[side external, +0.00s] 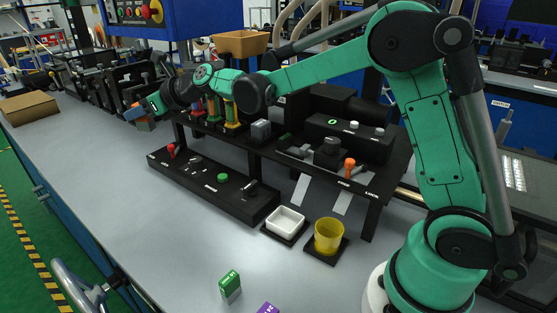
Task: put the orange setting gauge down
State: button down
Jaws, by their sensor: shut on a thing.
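My gripper (143,113) is at the far left end of my outstretched green arm, over the left part of the bench. It is shut on the orange setting gauge (146,125), which shows only as a small orange patch by the blue-grey fingertips. The fingers hide much of the gauge. I cannot tell whether the gauge touches the bench or hangs above it.
A black control panel (205,187) and a raised black rack stand right of my gripper. Dark machinery (100,85) stands behind it. A white tray (285,220), yellow cup (328,236) and green block (230,285) are nearer. The grey bench (95,165) is clear at front left.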

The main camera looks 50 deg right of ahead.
jog(key=s+d+r, duration=0.2)
jog(key=s+r, duration=0.1)
jog(key=s, duration=0.4)
jog(key=s+d+r+m+h, duration=0.1)
jog(key=s+d+r, duration=0.2)
jog(key=s, duration=0.4)
jog(key=shift+s+r, duration=0.4)
jog(key=shift+r, duration=0.4)
jog(key=shift+d, duration=0.1)
jog(key=shift+n+y, duration=0.3)
jog(key=shift+n, duration=0.1)
jog(key=x, duration=1)
jog(key=r+x, duration=0.1)
jog(key=x, duration=0.5)
jog(key=shift+w+d, duration=0.25)
jog(key=shift+d, duration=0.05)
jog(key=shift+w+a+f, duration=0.1)
jog(key=shift+w+f, duration=0.1)
jog(key=shift+f, duration=0.1)
notch_tip(320, 180, down, 20)
jog(key=shift+r, duration=0.1)
jog(key=shift+f, duration=0.2)
